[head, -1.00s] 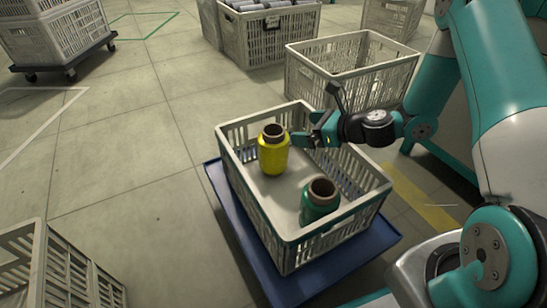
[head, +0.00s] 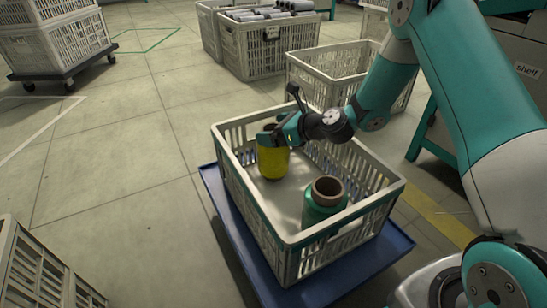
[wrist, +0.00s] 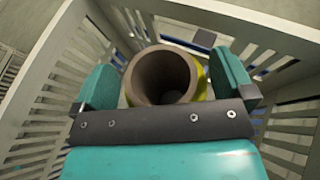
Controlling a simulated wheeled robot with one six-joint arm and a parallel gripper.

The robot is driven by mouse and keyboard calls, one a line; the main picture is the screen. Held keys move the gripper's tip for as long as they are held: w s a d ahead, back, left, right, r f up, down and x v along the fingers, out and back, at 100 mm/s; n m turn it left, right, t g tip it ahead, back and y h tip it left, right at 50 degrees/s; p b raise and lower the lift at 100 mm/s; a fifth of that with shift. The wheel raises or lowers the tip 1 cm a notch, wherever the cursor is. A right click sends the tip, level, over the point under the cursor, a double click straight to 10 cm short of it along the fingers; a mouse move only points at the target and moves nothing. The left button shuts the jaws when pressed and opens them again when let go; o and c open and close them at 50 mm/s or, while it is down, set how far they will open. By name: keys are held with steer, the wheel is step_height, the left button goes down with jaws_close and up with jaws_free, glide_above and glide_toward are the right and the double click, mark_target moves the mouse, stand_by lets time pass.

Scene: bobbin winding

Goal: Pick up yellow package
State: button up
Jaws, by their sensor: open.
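The yellow package is a yellow bobbin (head: 273,163) with a brown hollow core. It stands upright in the grey crate (head: 291,240), in the crate's far left part in the head view. My gripper (head: 273,137) is over its top. In the wrist view the bobbin's open core (wrist: 161,76) lies between the two teal fingers (wrist: 165,82), one on each side. The fingers are open, with a gap visible beside the core. The wrist bar hides the bobbin's near side in the wrist view, and my gripper covers part of its top in the head view.
A green bobbin (head: 324,203) with a brown core stands in the same crate, nearer to me. The crate rests on a blue platform (head: 232,237). An empty grey crate (head: 312,82) stands behind, and a crate of grey rolls (head: 265,50) is farther back. Crate walls surround my gripper.

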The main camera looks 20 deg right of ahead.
steer(key=shift+r, duration=0.1)
steer(key=c, duration=1.4)
